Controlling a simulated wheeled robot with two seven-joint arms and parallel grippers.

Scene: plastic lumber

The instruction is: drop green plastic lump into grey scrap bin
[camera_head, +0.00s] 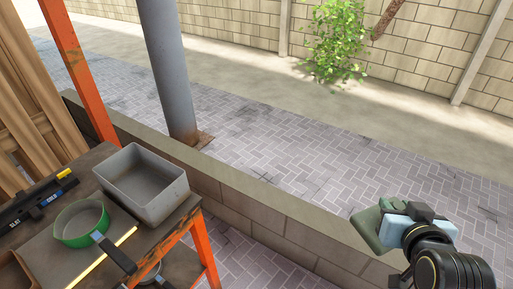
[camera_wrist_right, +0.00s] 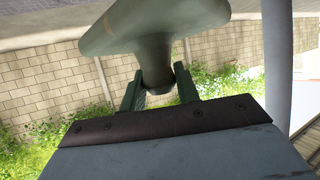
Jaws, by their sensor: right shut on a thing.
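The green plastic lump (camera_head: 368,229) is a dull grey-green, flat, irregular piece at the lower right of the head view. My right gripper (camera_head: 388,222) is shut on it and holds it up in the air, well to the right of the workbench. In the right wrist view the lump (camera_wrist_right: 155,28) fills the top middle, with a narrower part between the dark green fingers of the right gripper (camera_wrist_right: 158,88). The grey scrap bin (camera_head: 168,208) is an open rectangular box on the workbench at the left; its visible inside looks empty. My left gripper is out of view.
The workbench (camera_head: 45,246) has orange legs and also bears a green round pan-like thing (camera_head: 80,238) with a dark handle and a black bar-shaped tool (camera_head: 38,200). A low wall (camera_head: 285,228) runs behind the bench toward my right gripper. A grey post (camera_head: 165,70) stands beyond.

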